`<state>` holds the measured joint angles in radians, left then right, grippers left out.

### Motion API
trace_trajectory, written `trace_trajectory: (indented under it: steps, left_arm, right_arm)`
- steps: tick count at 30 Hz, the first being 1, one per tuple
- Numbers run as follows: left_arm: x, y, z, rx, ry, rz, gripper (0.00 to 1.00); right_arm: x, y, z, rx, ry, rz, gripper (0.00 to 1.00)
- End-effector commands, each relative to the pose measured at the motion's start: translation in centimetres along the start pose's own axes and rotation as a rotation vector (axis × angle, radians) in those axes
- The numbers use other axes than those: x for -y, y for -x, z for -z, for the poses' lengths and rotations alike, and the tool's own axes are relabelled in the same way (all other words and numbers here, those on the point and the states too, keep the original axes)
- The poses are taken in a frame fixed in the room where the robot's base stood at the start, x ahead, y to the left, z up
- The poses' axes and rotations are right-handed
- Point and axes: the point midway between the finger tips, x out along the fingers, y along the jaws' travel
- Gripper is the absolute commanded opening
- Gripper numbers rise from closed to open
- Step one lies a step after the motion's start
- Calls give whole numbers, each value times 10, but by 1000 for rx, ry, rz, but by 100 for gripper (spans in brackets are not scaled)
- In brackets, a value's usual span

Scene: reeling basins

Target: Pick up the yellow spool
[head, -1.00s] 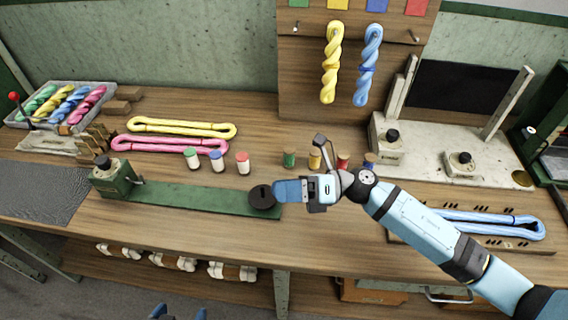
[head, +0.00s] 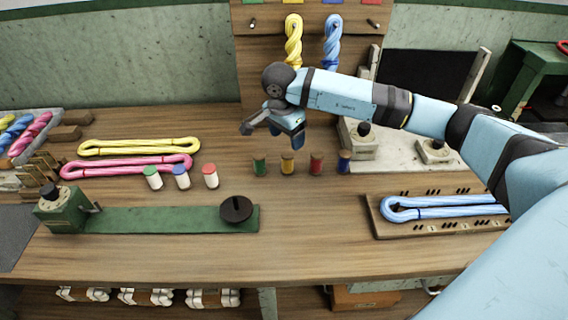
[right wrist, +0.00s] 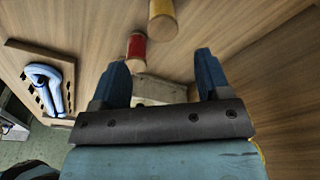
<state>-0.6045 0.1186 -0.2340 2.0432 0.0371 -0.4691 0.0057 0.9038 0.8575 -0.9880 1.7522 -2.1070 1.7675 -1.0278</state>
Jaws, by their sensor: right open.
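The yellow spool (head: 287,163) stands upright on the wooden table, in a row between the green spool (head: 259,164) and the red spool (head: 316,164). My right gripper (head: 288,136) is open and empty, above and behind the row in the head view, close over the yellow spool. In the right wrist view the yellow spool (right wrist: 163,18) shows at the top edge, partly cut off, beyond the open fingers (right wrist: 162,68). The red spool (right wrist: 136,47) is nearer the left finger there. My left gripper is not in view.
A blue spool (head: 344,162) ends the row at right. White spools with coloured tops (head: 181,177) stand to the left. A green plate with a black disc (head: 236,209) lies in front. Yellow and blue skeins (head: 293,42) hang behind; a grey machine (head: 398,158) stands right.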

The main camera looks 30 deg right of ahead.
Motion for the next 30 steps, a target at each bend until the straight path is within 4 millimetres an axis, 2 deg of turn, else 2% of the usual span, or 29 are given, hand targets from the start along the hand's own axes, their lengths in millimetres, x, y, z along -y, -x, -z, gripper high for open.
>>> trace_trajectory:
  steps: [1, 4, 14, 22, 30]
  left_arm:
    - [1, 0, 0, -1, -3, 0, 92]
    - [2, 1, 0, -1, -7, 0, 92]
    - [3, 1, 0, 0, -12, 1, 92]
    - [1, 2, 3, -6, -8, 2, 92]
    - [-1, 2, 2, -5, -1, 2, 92]
  right_arm:
    - [-1, -11, -1, 2, 0, -3, 70]
    - [0, -28, -1, 2, 0, -2, 70]
    - [1, -51, -2, 4, 0, 0, 70]
    - [3, -90, -5, 5, -1, -1, 70]
    - [4, -96, -4, 4, 0, 2, 70]
